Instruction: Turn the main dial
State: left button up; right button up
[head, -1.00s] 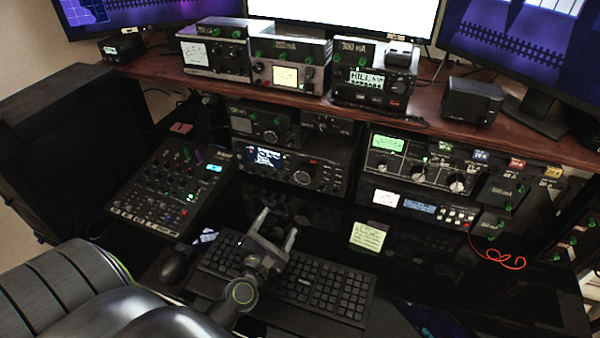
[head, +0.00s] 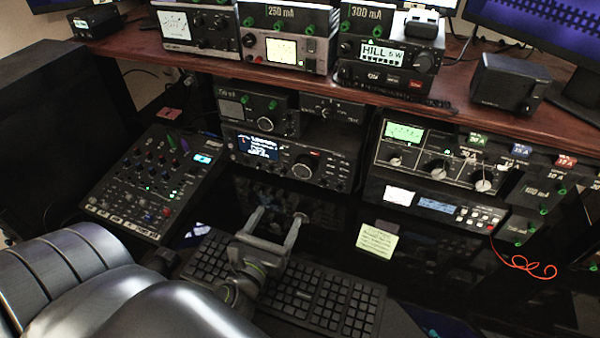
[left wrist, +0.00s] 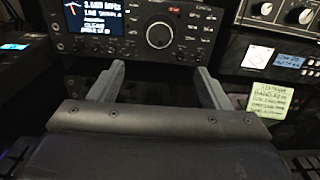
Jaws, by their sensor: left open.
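The main dial (head: 303,168) is the large round knob on the front of the black radio (head: 275,150), right of its lit display. In the left wrist view the dial (left wrist: 159,35) sits at the top centre, beyond and between the fingertips. My left gripper (head: 277,216) is open and empty above the keyboard, in front of and below the radio, apart from the dial. Its two grey fingers also show in the left wrist view (left wrist: 155,78), pointing toward the radio. My right gripper is in neither view.
A mixer (head: 158,182) lies left of the radio. A tuner unit with several knobs (head: 440,160) stands to the right. A yellow note (head: 377,241) hangs right of my gripper. The keyboard (head: 330,295) lies below. A wooden shelf (head: 290,80) with devices overhangs the radio.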

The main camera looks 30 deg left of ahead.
aim_at(302, 171)
pick_arm(q)
jog(key=x, duration=1.3)
jog(key=shift+w+p, duration=0.3)
jog(key=shift+p, duration=0.1)
jog(key=shift+w+a, duration=0.15)
jog(key=shift+w, duration=0.65)
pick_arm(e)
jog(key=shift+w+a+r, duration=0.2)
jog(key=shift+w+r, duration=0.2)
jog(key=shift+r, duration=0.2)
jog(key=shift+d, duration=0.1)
pick_arm(q)
jog(key=shift+c, duration=0.8)
jog(key=c, duration=0.8)
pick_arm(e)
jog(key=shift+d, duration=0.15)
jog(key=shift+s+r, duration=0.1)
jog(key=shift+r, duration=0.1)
